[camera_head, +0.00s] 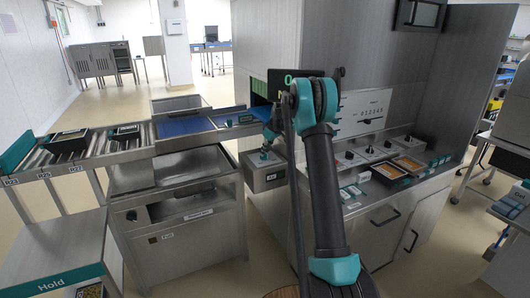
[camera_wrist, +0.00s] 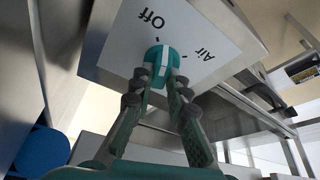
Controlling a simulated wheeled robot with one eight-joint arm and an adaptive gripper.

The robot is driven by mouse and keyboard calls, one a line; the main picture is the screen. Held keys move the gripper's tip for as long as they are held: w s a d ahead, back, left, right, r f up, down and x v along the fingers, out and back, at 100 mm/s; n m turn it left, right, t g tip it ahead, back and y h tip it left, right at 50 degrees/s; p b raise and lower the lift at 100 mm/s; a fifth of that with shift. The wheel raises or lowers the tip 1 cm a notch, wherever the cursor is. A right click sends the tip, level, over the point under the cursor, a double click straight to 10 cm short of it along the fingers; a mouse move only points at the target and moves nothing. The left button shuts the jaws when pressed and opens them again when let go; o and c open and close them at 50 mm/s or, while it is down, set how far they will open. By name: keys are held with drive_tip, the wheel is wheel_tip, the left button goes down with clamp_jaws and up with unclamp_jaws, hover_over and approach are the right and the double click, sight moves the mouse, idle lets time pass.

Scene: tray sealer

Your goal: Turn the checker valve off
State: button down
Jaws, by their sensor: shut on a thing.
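The checker valve is a teal knob with a white pointer stripe (camera_wrist: 163,56) on a white label plate (camera_wrist: 197,35) in the wrist view. The plate reads "Off" above the knob and "Air" to its right. The stripe runs nearly upright in the picture, its upper end close to the "Off" mark; whether it lines up exactly I cannot tell. My gripper (camera_wrist: 161,84) is shut on the knob, one finger on each side.
A conveyor with a blue belt (camera_head: 185,126) lies left of the valve box, with dark trays (camera_head: 68,141) further left. A counter with several knobs and orange trays (camera_head: 392,172) stands to the right. My arm crosses in front of the machine. Open floor lies at the back left.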

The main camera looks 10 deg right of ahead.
idle(0.4)
drive_tip(key=c, duration=1.5)
unclamp_jaws()
drive_tip(key=shift+r, duration=0.25)
drive_tip(key=s+d, duration=0.2)
drive_tip(key=s, duration=0.1)
drive_tip(key=s+d, duration=0.6)
drive_tip(key=shift+s+d+r, duration=0.1)
drive_tip(key=shift+s+r, duration=0.1)
drive_tip(key=shift+r, duration=0.1)
